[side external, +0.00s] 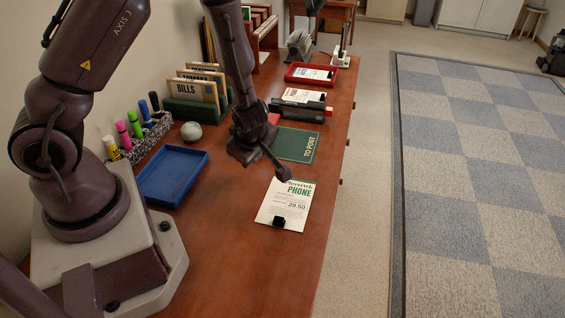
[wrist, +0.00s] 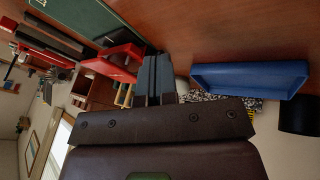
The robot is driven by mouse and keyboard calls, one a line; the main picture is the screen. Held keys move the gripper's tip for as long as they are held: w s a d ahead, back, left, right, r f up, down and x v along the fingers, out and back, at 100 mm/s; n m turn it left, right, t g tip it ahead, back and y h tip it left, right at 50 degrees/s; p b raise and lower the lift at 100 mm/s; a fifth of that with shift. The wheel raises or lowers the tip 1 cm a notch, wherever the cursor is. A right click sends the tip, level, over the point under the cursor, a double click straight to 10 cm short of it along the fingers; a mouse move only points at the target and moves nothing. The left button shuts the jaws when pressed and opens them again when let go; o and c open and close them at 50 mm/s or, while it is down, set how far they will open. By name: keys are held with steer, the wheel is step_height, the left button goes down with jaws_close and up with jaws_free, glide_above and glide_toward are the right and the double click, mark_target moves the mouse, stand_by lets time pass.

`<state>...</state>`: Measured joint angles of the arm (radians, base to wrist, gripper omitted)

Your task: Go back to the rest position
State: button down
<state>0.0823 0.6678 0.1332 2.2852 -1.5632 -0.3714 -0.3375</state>
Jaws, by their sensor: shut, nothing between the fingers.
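My gripper (side external: 247,155) points down over the desk, between the blue tray (side external: 173,176) and the green "TO POST" mat (side external: 296,145). In the wrist view my gripper (wrist: 156,58) has its two grey fingers side by side, shut and empty. The height of the fingertips above the desk is hard to judge. A "PHONE" bill (side external: 285,203) with a black clip lies flat on the desk, in front of my gripper and apart from it. The blue tray looks empty; it also shows in the wrist view (wrist: 250,78).
A green rack (side external: 190,110) holds several folders, with a grey ball (side external: 191,131) before it. Several markers stand in a patterned holder (side external: 150,140) along the wall. A red tray (side external: 310,74) with papers is farther back. The front of the desk is clear.

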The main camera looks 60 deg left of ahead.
steer(key=d+r+m+t+h, duration=0.1)
steer(key=d+r+m+h, duration=0.7)
steer(key=d+r+m, duration=0.55)
steer(key=s+a+r+m+t+y, duration=0.1)
steer(key=s+a+r+m, duration=0.1)
steer(key=s+r+m, duration=0.2)
steer(key=s+a+r+m+t+y, duration=0.1)
steer(key=s+a+r+m, duration=0.1)
steer(key=s+r+m, duration=0.3)
steer(key=s+r, duration=0.3)
steer(key=r, duration=0.2)
steer(key=shift+s+a+r+t+y, duration=0.2)
steer(key=shift+a+r+t+y, duration=0.1)
steer(key=shift+a+y, duration=0.1)
